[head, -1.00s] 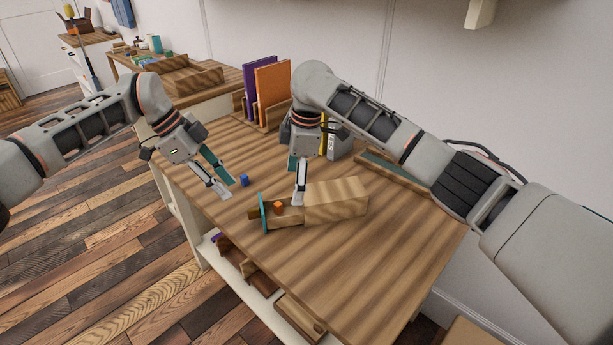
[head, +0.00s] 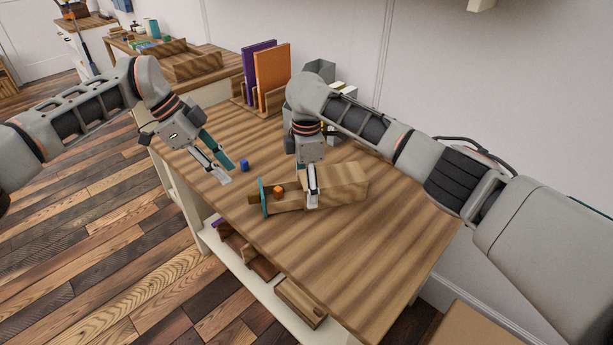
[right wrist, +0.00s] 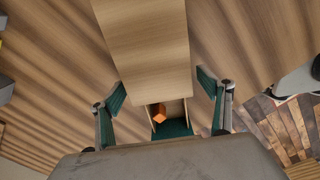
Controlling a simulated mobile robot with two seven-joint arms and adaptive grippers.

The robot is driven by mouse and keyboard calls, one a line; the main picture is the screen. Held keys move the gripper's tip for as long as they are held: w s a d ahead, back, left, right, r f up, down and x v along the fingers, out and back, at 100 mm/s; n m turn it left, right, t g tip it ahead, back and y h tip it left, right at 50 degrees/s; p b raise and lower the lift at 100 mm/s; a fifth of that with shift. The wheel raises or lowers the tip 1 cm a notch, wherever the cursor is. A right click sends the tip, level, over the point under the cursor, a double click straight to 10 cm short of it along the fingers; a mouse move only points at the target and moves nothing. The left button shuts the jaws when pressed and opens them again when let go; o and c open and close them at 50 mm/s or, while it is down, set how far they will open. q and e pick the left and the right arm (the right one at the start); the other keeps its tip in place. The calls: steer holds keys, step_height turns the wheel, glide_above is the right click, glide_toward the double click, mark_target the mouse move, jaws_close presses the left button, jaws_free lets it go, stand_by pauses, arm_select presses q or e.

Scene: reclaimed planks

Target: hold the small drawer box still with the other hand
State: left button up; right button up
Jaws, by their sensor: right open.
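The small drawer box (head: 343,184) is a wooden block on the table, with its drawer (head: 291,201) pulled out to the left. The drawer has a teal front (head: 264,197) and an orange cube (head: 278,191) inside. My right gripper (head: 311,200) is open at the drawer end of the box. In the right wrist view the box (right wrist: 145,60) lies between its two spread fingers (right wrist: 161,80), with gaps on both sides; contact is not visible. My left gripper (head: 230,174) is open and empty above the table's left part, left of the drawer.
A blue cube (head: 244,165) lies on the table close to my left gripper. Purple and orange upright boards (head: 272,78) stand in a rack at the back. A grey container (head: 319,72) is partly hidden behind my right arm. The table's right front is clear.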

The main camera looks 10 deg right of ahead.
steer(key=shift+f, duration=0.1)
steer(key=c, duration=1.4)
steer(key=shift+c, duration=0.2)
